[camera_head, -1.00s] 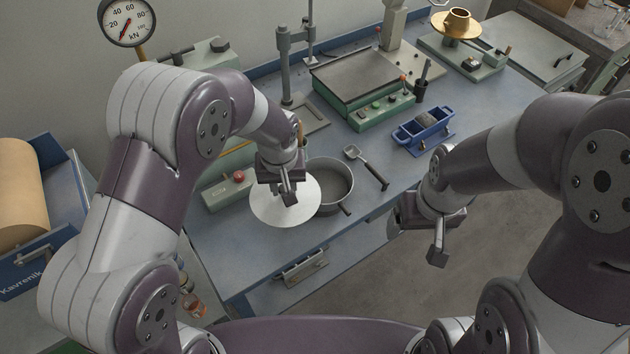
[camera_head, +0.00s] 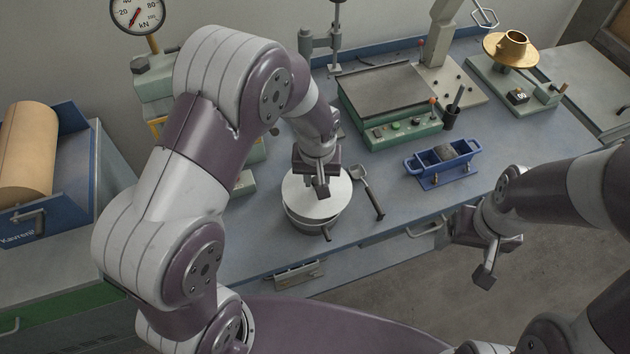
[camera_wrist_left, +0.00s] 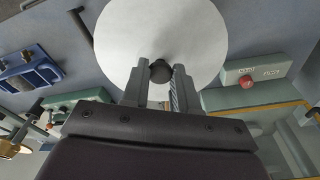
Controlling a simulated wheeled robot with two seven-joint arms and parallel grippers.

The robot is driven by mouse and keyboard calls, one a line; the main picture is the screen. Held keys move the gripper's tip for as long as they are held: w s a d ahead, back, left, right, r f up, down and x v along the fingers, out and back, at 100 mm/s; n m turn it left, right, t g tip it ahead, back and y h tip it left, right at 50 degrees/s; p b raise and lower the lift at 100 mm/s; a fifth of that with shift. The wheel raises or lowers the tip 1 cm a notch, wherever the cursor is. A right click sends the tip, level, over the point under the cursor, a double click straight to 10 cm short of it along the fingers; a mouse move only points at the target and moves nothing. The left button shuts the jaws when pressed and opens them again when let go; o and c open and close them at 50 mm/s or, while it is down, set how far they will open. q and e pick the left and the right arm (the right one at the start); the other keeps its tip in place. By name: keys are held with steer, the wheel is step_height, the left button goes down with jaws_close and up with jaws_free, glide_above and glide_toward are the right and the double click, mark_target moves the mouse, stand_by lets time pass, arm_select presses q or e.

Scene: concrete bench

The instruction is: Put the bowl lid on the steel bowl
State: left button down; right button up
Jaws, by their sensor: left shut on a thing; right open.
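The bowl lid is a pale round disc (camera_head: 303,197) with a dark knob, seen in the head view over the steel bowl. The steel bowl (camera_head: 314,226) is grey with a short handle toward the front, and the lid hides its opening. My left gripper (camera_head: 322,190) is shut on the lid's knob; the wrist view shows the fingers (camera_wrist_left: 160,80) on either side of the knob, with the lid (camera_wrist_left: 160,35) filling the top middle. Whether the lid touches the rim or hovers just above it, I cannot tell. My right gripper (camera_head: 478,262) is open and empty, off the bench's front edge.
A scoop (camera_head: 367,192) lies just right of the bowl. A blue mould (camera_head: 441,164) and a green-based scale (camera_head: 388,100) stand further right and behind. A green box with a red button (camera_wrist_left: 250,80) is close to the lid.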

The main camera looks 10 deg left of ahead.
mark_target(313, 189)
arm_select(q)
steer(key=f, duration=0.3)
steer(key=a+f+p, duration=0.1)
steer(key=shift+w+f, duration=0.15)
steer(key=shift+w, duration=0.1)
steer(key=shift+w+f, duration=0.1)
steer(key=shift+f, duration=0.15)
steer(key=shift+f, duration=0.15)
steer(key=shift+f+b, duration=0.35)
steer(key=shift+b, duration=0.15)
steer(key=c, duration=0.9)
jaws_free()
steer(key=shift+o, duration=0.2)
steer(key=shift+r, duration=0.1)
step_height(313, 189, up, 12)
steer(key=s, duration=0.2)
steer(key=s+a+r+m, duration=0.2)
steer(key=s+a, duration=0.3)
steer(key=s, duration=0.6)
steer(key=shift+s+a, duration=0.3)
steer(key=shift+a, duration=0.1)
